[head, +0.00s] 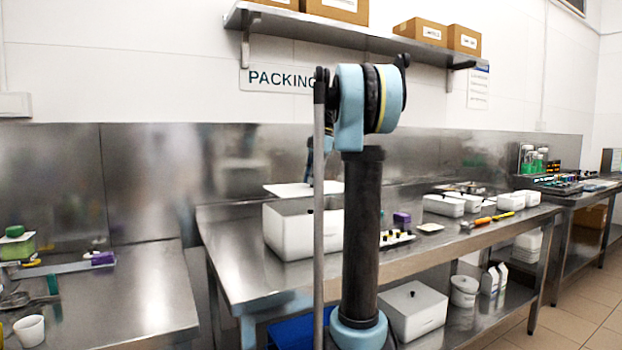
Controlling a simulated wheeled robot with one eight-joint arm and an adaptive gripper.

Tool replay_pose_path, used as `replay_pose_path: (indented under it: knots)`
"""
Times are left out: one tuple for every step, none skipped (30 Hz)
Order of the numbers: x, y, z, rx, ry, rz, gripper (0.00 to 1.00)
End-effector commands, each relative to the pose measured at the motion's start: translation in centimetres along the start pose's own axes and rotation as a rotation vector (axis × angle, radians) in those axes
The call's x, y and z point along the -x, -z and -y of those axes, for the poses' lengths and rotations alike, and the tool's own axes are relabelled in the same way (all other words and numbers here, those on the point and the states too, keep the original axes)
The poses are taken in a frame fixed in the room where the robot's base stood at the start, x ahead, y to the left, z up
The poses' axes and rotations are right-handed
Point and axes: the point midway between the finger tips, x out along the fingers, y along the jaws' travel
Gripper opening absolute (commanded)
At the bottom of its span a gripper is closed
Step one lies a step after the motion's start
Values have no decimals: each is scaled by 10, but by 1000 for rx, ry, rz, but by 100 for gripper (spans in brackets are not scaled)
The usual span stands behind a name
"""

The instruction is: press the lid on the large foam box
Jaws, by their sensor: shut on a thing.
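The large white foam box (285,232) stands on the steel packing table, left of my arm's dark upright link. Its white lid (285,189) is a flat slab that shows above the box's back edge, roughly level. The lid looks apart from the rim, though the exact gap is hard to judge. My gripper (310,181) reaches down to the top of the lid and is shut on it. The fingertips are small and partly covered by a thin grey rod and my arm. The right side of the box and lid is hidden behind my arm.
The steel table (235,265) has a bare front left corner. Right of my arm are a purple block (402,219), a rack of small vials (397,238), smaller white boxes (444,205) and an orange-handled tool (476,224). A lidded white box (413,311) sits on the lower shelf.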

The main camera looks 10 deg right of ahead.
Motion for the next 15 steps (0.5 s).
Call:
replay_pose_path:
  knots:
    - [-4, 0, 0, 2, 0, 0, 2]
    - [-6, 0, -1, 2, 0, 0, 2]
    - [-10, 0, -1, 3, 1, 0, 2]
    - [-12, 0, -1, 4, 1, 0, 2]
    - [-15, -1, -1, 4, 1, 0, 2]
    - [-18, -2, -1, 4, 1, 0, 2]
    - [-20, -2, -1, 4, 1, 0, 2]
    - [-22, -3, -1, 4, 1, 0, 2]
    - [-26, -3, -1, 5, 1, 0, 2]
    - [-28, -3, -1, 5, 1, 0, 2]
    - [-30, -4, -1, 6, 1, 0, 2]
    - [-34, -4, -1, 6, 1, 0, 2]
    - [-36, -5, -1, 6, 1, 0, 2]
    - [-38, -6, -2, 6, 1, 0, 2]
    - [-40, -6, -2, 6, 1, 0, 2]
